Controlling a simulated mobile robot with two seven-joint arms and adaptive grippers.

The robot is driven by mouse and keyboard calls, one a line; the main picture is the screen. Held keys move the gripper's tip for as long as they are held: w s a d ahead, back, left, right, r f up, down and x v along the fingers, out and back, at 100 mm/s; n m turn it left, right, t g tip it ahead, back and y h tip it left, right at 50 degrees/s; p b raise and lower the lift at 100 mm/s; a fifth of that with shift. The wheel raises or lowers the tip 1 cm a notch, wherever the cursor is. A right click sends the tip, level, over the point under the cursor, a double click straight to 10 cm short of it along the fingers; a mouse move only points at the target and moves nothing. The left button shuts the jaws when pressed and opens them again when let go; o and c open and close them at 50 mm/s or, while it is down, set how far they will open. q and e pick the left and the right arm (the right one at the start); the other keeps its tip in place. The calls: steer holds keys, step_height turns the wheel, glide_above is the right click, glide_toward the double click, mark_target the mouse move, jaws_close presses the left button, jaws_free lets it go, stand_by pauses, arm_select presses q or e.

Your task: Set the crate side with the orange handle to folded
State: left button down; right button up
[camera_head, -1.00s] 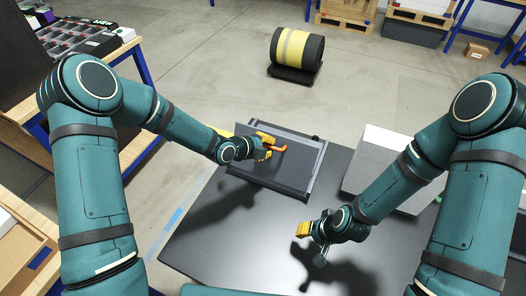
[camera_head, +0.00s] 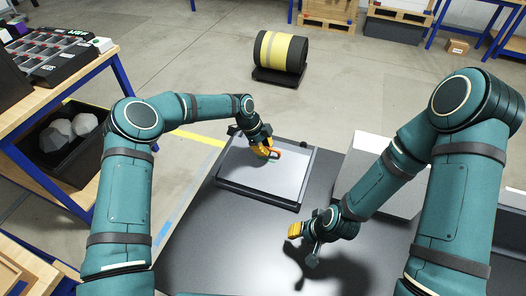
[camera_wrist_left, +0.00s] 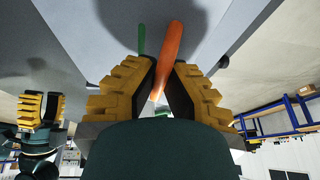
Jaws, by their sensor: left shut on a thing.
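The orange handle (camera_head: 276,151) sits on the light grey crate side (camera_head: 236,172), which appears to lie nearly flat within the dark grey crate's frame (camera_head: 258,197) on the black table. My left gripper (camera_head: 263,149) reaches in from the far left and is shut on the handle. In the left wrist view the orange handle (camera_wrist_left: 168,55) passes between the yellow fingers (camera_wrist_left: 157,85), with a green strip beside it. My right gripper (camera_head: 295,230) is empty over the table, in front of the crate; its finger gap is unclear.
A light grey box (camera_head: 373,165) stands right of the crate. The black table (camera_head: 215,240) is clear in front. A wooden shelf with a dark bin (camera_head: 65,150) stands at the left. A black and yellow drum (camera_head: 281,52) is on the floor beyond.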

arm_select(q)
steer(key=shift+w+d+f+b, duration=0.1)
steer(key=shift+d+f+b, duration=0.1)
steer(key=shift+f+b, duration=0.25)
arm_select(e)
steer(key=shift+f, duration=0.65)
arm_select(q)
steer(key=shift+w+f+g+b, duration=0.25)
steer(key=shift+f+g+b, duration=0.25)
steer(key=shift+g+b, duration=0.15)
arm_select(e)
steer(key=shift+s+a+f, duration=0.1)
steer(key=shift+s+f, duration=0.2)
steer(key=shift+f, duration=0.4)
arm_select(q)
steer(key=c, duration=1)
jaws_free()
steer(key=shift+r, duration=0.15)
steer(key=v, duration=1.1)
steer(key=shift+w+r, duration=0.15)
steer(key=shift+r, duration=0.3)
